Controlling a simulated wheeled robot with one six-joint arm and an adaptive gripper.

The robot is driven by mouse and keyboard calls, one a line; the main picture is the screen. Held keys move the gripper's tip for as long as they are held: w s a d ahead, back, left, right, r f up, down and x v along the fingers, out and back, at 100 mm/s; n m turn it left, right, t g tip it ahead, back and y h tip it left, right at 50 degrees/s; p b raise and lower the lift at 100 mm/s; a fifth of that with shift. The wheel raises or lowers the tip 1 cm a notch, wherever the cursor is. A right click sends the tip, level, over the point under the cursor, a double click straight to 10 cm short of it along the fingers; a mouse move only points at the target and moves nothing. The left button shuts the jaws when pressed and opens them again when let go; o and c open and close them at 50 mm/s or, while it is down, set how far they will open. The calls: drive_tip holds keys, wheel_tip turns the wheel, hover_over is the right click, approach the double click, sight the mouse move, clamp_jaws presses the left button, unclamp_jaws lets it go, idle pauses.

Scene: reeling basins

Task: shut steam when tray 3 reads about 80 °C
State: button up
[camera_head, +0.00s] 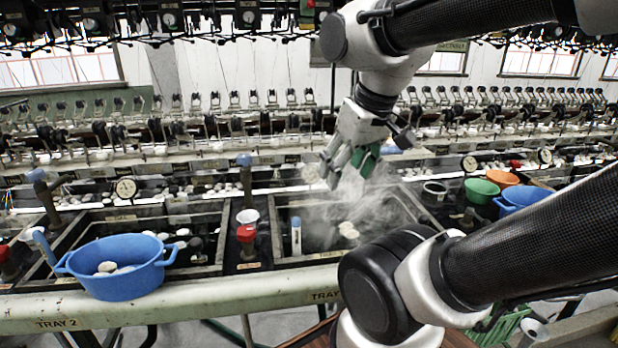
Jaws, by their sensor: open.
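A basin with a metal rim (332,256) holds dark water and a few pale cocoons (348,230). The front label below it reads "TRAY", and its number is hidden by my arm. White steam (372,208) rises over its right side. A blue-and-white upright stick, perhaps a thermometer (296,236), stands at its left; I cannot read it. I cannot tell which works the steam. My gripper (346,168) is open above the back of the basin, with dark green at its fingers.
A blue tub (118,266) with cocoons sits over the tray 2 basin at left. Green (481,190), orange (502,178) and blue (520,198) bowls stand at right. Reeling machinery hangs above. My arm crosses the right side.

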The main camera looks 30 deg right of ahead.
drive_tip(key=w+a+f+n+g, duration=0.2)
drive_tip(key=w+a+f+g, duration=0.1)
drive_tip(key=w+a+f, duration=0.2)
drive_tip(key=n+g, duration=0.2)
drive_tip(key=n, duration=0.8)
hover_over(246, 229)
drive_tip(key=s, duration=0.2)
drive_tip(key=f, duration=0.7)
drive_tip(key=shift+w+d+f, duration=0.2)
drive_tip(key=shift+w+a+r+n+t, duration=0.2)
drive_tip(key=shift+w+r+n+t, duration=0.15)
drive_tip(key=shift+w+n, duration=0.3)
drive_tip(key=shift+w+a+n, duration=0.1)
drive_tip(key=shift+n, duration=0.75)
drive_tip(key=shift+f, duration=0.15)
wheel_tip(246, 229, down, 7)
drive_tip(key=shift+f, duration=0.15)
drive_tip(key=shift+c, duration=0.2)
